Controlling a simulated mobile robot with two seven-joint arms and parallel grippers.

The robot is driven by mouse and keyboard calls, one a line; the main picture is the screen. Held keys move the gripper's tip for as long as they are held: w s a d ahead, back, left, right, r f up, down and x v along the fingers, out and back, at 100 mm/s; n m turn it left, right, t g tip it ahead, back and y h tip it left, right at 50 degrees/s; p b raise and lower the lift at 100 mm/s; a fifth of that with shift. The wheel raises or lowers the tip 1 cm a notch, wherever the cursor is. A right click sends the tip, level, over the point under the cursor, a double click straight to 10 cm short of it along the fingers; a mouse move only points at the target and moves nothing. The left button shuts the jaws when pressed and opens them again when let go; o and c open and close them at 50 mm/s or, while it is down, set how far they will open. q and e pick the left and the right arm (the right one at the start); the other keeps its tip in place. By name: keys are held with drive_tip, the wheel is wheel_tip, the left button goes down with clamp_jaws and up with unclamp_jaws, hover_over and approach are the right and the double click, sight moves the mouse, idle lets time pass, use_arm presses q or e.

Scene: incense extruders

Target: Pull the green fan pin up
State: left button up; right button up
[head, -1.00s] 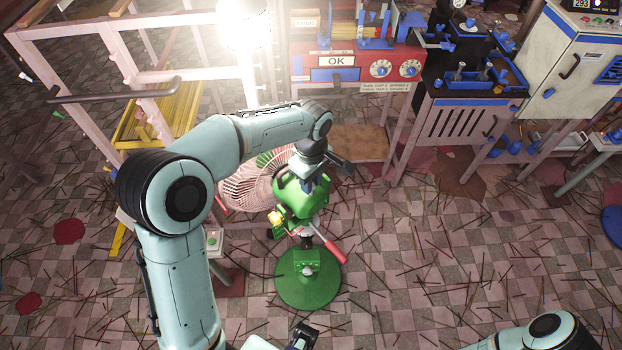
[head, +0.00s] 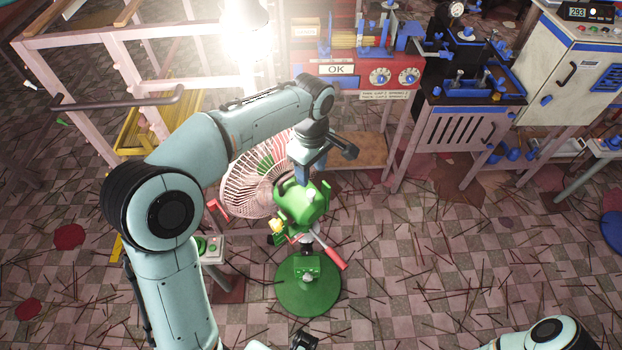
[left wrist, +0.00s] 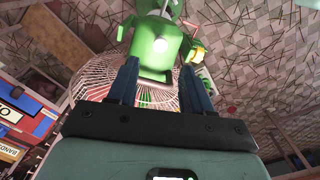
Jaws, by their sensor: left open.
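The green fan stands on the floor in the head view, with a rounded green motor housing (head: 305,208), a pale wire cage (head: 240,182) to its left, and a round green base (head: 315,298). My left gripper (head: 302,177) is open, pointing down at the top of the housing. In the left wrist view, the green housing (left wrist: 155,45) shows ahead of the two blue fingers (left wrist: 157,75), with nothing gripped between them. I cannot make out the pin apart from the green housing, and contact is unclear. My right gripper does not show clearly.
A red-handled lever (head: 329,255) sticks out from the fan stand. A button box (head: 208,250) stands left of it. A red machine (head: 345,80) and a white cabinet (head: 572,70) stand behind. Floor to the right is open, strewn with thin sticks.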

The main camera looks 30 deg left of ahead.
use_arm(q)
wheel_tip(320, 180, up, 6)
drive_tip(key=shift+p, duration=0.4)
idle(0.3)
